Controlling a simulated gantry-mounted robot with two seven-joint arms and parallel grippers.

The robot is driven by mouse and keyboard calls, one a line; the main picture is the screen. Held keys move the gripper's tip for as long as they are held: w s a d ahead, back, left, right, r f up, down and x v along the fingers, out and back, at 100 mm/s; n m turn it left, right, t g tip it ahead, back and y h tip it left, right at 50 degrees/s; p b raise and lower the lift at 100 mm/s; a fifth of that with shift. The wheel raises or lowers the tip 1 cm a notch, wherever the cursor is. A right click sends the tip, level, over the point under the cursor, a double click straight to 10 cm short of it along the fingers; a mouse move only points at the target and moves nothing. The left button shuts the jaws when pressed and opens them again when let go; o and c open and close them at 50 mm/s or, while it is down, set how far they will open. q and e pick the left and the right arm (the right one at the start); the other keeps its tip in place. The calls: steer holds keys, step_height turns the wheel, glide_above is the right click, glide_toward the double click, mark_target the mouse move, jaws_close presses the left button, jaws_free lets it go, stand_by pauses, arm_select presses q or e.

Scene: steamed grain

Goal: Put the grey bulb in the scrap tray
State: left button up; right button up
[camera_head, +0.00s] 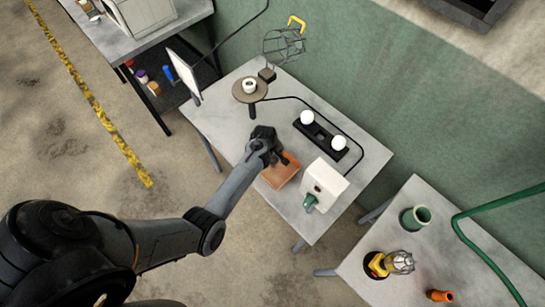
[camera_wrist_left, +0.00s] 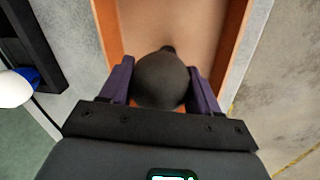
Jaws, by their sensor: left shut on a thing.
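The grey bulb (camera_wrist_left: 161,80) is dark and round, with its narrow end pointing away from my wrist. My left gripper (camera_wrist_left: 160,88) is shut on it, with one finger on each side. The scrap tray (camera_head: 279,176) is an orange-brown open box on the middle table. In the left wrist view its side wall (camera_wrist_left: 232,40) and bare floor show beyond the bulb. In the head view my left gripper (camera_head: 279,158) is at the tray's far end; the bulb is hidden there. The height of the bulb above the tray floor is hard to tell. My right gripper is not in view.
A white box (camera_head: 323,185) with a green part stands close right of the tray. A black holder (camera_head: 322,134) with two white bulbs lies behind it. A round stand (camera_head: 250,89) and a wire cage (camera_head: 284,45) are farther back. The table's front left is clear.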

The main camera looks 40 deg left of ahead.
arm_select(q)
steer(key=o, duration=1.1)
steer(key=shift+f, duration=0.1)
steer(key=shift+r, duration=0.55)
steer(key=r, duration=0.3)
steer(key=s+r+p, duration=0.1)
steer(key=r, duration=0.5)
steer(key=shift+s+a+r, duration=0.2)
steer(key=shift+s+a, duration=0.05)
steer(key=shift+a, duration=0.05)
steer(key=shift+s+r, duration=0.25)
steer(key=shift+r, duration=0.4)
steer(key=s+d+r+m, duration=0.3)
steer(key=s+d+m, duration=0.1)
steer(key=s, duration=0.3)
steer(key=s+d+r+m+t, duration=0.1)
steer(key=s+d+r+m, duration=0.2)
steer(key=s+m, duration=0.4)
steer(key=s+d+r+m, duration=0.3)
steer(key=s+d+m, duration=0.1)
steer(key=s, duration=0.4)
steer(key=shift+s+d+r+m+t, duration=0.2)
steer(key=shift+d+r+m+t, duration=0.15)
steer(key=shift+m, duration=0.55)
